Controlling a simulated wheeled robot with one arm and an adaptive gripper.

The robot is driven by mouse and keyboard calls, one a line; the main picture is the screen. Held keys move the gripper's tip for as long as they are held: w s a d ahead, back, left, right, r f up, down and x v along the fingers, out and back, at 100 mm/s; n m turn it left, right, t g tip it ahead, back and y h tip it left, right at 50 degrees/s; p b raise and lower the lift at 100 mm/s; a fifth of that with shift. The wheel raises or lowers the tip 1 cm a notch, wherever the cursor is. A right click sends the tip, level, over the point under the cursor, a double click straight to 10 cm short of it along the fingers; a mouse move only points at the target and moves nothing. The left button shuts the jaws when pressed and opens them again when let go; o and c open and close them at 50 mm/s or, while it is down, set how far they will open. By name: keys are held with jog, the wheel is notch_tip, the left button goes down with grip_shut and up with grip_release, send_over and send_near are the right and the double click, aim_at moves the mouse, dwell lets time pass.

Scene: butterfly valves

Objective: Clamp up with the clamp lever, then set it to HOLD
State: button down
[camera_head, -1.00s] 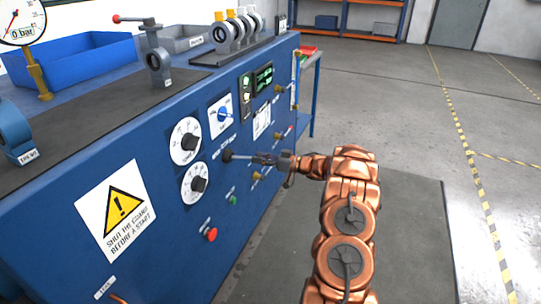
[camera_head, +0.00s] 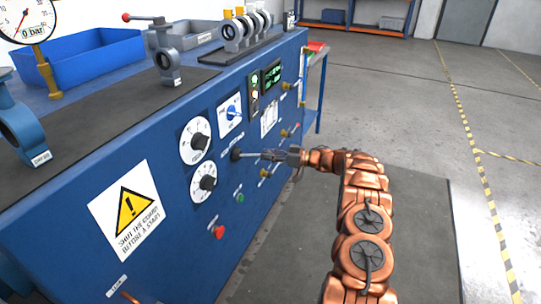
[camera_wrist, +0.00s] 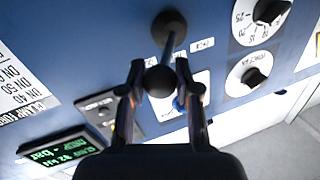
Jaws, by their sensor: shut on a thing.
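The clamp lever (camera_head: 236,155) sticks out of the blue panel front, below the blue selector knob and right of the black dials. In the wrist view its dark round base (camera_wrist: 169,27), thin stem and ball knob (camera_wrist: 160,81) show. My gripper (camera_head: 268,155) reaches the lever from the right. In the wrist view my gripper (camera_wrist: 158,75) has its two fingers on either side of the ball knob and is shut on it. The lever's label and marked positions cannot be read.
The panel (camera_head: 130,285) carries two black dials (camera_head: 200,138), a blue selector (camera_head: 231,113), a green display (camera_head: 272,75), a green button (camera_head: 240,197) and a red button (camera_head: 219,232). Valves stand on the bench top. A gauge (camera_head: 25,18) reads 0 bar. Floor at right is clear.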

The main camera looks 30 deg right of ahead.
jog(key=c, duration=0.8)
grip_release()
jog(key=shift+w, duration=0.1)
jog(key=shift+d, duration=0.1)
jog(key=v, duration=1.2)
